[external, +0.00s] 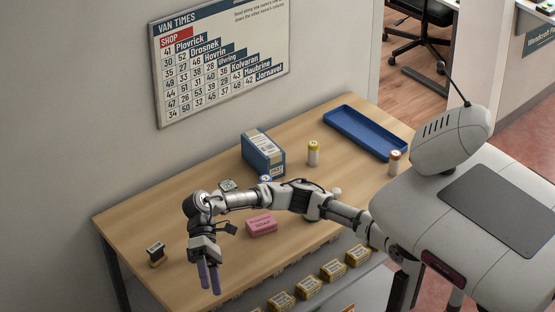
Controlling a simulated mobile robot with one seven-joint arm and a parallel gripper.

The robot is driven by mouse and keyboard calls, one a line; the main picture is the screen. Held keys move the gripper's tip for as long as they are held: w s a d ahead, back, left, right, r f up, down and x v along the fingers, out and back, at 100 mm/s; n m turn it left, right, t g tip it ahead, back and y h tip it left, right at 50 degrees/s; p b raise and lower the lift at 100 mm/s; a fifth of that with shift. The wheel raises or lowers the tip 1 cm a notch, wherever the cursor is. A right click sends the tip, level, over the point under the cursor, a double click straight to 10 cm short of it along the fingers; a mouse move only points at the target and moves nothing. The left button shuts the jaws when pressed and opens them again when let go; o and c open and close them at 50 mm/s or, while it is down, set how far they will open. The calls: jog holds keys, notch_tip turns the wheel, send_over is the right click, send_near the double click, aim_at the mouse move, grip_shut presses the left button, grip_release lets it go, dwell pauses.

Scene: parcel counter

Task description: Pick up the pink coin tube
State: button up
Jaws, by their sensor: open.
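A small pink block-shaped item (262,225) with dark lettering lies on the wooden counter, near its front edge. It looks more like a box than a tube, and I see no clearly tube-shaped pink thing. My gripper (209,289) hangs fingers down over the front left part of the counter, left of and nearer the camera than the pink item. Its two purple-grey fingers are apart with nothing between them. My forearm passes just behind the pink item and hides part of the counter.
A small dark-and-cream item (156,254) is at left. Several yellow boxes (308,288) sit below the front edge.

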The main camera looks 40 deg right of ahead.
jog(key=w+d+f+m+t+h+b, duration=0.1)
jog(key=w+d+f+t, duration=0.15)
jog(key=w, duration=0.45)
jog(key=w+d+f+m+t+h+b, duration=0.1)
jog(key=w+d+f+t, duration=0.1)
jog(key=w+f+t, duration=0.3)
jog(key=w+d+m+t+h, duration=0.1)
jog(key=w+d, duration=0.3)
jog(key=w, duration=0.1)
jog(key=w+d+r+m+t+h+b, duration=0.1)
jog(key=w+d, duration=0.3)
jog(key=w, duration=0.2)
jog(key=w+d+m+t+h, duration=0.2)
jog(key=w+d, duration=0.2)
jog(key=w, duration=0.1)
jog(key=shift+w+d+r+b, duration=0.2)
jog(key=shift+w+r+b, duration=0.1)
jog(key=shift+w, duration=0.1)
notch_tip(320, 180, down, 7)
jog(key=shift+f+p, duration=0.1)
jog(key=shift+p, duration=0.25)
jog(key=shift+w+d+f+p, duration=0.15)
jog(key=shift+f+p, duration=0.3)
jog(key=shift+f, duration=1.15)
jog(key=shift+d+f+p, duration=0.1)
jog(key=shift+f+p, duration=0.35)
jog(key=shift+f, duration=1.1)
jog(key=c, duration=1.2)
jog(key=shift+r, duration=0.15)
